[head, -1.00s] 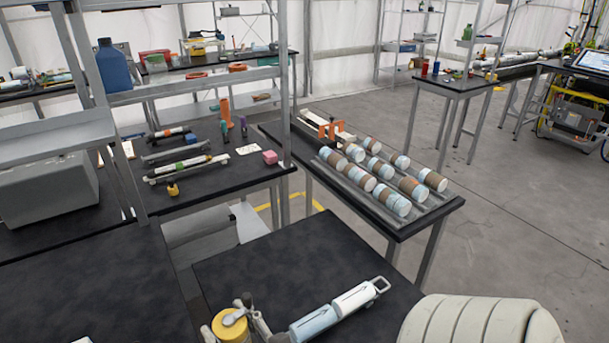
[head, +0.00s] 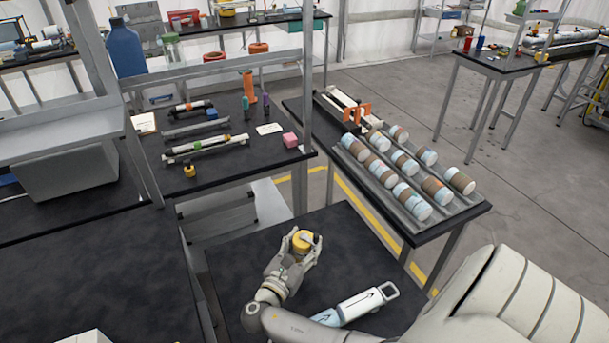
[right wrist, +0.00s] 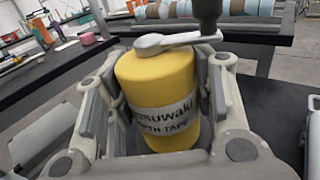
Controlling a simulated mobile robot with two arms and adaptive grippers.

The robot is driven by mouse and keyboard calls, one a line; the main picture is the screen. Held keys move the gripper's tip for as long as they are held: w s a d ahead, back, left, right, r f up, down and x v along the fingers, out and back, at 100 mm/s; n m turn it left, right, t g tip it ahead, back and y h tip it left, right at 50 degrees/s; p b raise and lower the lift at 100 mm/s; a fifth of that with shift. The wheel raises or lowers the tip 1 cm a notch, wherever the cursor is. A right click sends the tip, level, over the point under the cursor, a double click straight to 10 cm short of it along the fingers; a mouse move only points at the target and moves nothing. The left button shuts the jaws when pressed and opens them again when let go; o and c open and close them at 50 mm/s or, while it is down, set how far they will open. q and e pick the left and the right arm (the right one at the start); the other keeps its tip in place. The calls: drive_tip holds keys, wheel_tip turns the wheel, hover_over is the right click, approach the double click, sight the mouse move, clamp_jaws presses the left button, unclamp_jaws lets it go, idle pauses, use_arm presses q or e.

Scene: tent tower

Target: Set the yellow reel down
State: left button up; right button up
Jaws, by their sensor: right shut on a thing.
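The yellow reel (head: 302,241) is in my right gripper (head: 301,254), over the near black table (head: 230,265). In the right wrist view the yellow reel (right wrist: 158,95) stands upright between the fingers of my right gripper (right wrist: 165,100), which is shut on it. It has a grey band with lettering and a grey lever-like piece across its top. The gap between its underside and the table cannot be judged. My left gripper is not in view.
A white and light blue cylinder with a handle (head: 364,303) lies on the near table, right of my arm. A table with several banded rolls (head: 408,192) on racks stands behind right. The left workbench (head: 240,165) holds tubes and a pink block (head: 290,140). Bare tabletop lies around the gripper.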

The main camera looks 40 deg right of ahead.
sight(305, 254)
drive_tip(key=shift+d+r+m+g, duration=0.15)
drive_tip(key=shift+m+g, duration=0.15)
drive_tip(key=shift+g, duration=0.2)
drive_tip(key=shift+f, duration=0.25)
wheel_tip(305, 254, down, 4)
drive_tip(key=shift+f+b, duration=0.25)
drive_tip(key=shift+b, duration=0.05)
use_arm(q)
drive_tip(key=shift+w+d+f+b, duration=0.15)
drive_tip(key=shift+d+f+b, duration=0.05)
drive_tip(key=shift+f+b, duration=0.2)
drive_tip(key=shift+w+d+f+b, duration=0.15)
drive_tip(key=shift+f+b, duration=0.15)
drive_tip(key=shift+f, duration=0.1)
use_arm(e)
drive_tip(key=shift+f, duration=2.5)
drive_tip(key=shift+s, duration=0.1)
drive_tip(key=shift+f, duration=0.15)
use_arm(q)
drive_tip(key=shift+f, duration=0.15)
use_arm(e)
drive_tip(key=o, duration=1.4)
